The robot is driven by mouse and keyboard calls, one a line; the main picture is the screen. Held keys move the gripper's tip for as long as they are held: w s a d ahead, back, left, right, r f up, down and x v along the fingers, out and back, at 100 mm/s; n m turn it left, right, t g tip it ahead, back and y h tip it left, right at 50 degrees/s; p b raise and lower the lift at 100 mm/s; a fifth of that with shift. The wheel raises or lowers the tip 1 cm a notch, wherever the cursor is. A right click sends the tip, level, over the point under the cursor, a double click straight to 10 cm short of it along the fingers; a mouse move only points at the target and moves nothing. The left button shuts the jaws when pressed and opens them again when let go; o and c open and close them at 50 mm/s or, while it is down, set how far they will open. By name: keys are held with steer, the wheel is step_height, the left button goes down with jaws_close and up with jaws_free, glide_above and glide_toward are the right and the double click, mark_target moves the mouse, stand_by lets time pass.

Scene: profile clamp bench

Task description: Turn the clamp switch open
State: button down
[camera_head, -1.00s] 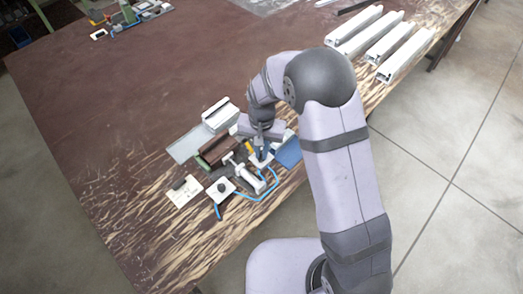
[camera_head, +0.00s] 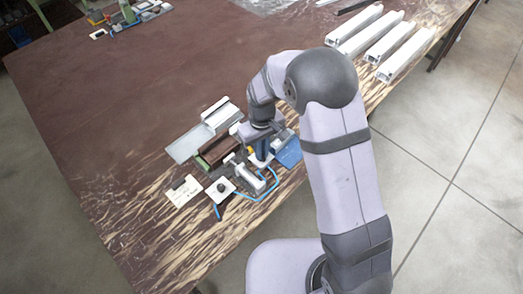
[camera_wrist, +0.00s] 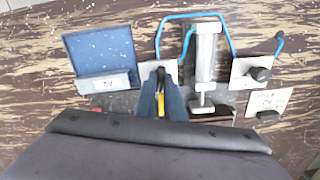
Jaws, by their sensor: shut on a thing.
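The clamp switch shows as a white plate (camera_wrist: 144,72) with a dark and yellow lever (camera_wrist: 160,103) between my fingers. My gripper (camera_wrist: 160,76) is shut on the lever; its fingers hide most of it. In the head view my gripper (camera_head: 261,156) points down at the same plate, behind the clamp. The clamp (camera_wrist: 206,60) is a silver cylinder with a rod and a pad at its end, just right of my fingers. It also shows in the head view (camera_head: 247,178). I cannot tell the lever's exact angle.
Right of the clamp is a white plate with a black knob (camera_wrist: 260,74), joined by blue hose (camera_wrist: 236,42). A blue tray (camera_wrist: 100,50) lies left of my fingers. A small card (camera_head: 184,191) lies nearby. White profiles (camera_head: 381,45) lie at the back right.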

steer(key=shift+w+r+n, duration=0.1)
steer(key=shift+n, duration=1.2)
steer(key=c, duration=1.8)
jaws_free()
steer(key=shift+c, duration=0.2)
steer(key=shift+r+b, duration=1.15)
steer(key=shift+r, duration=2.5)
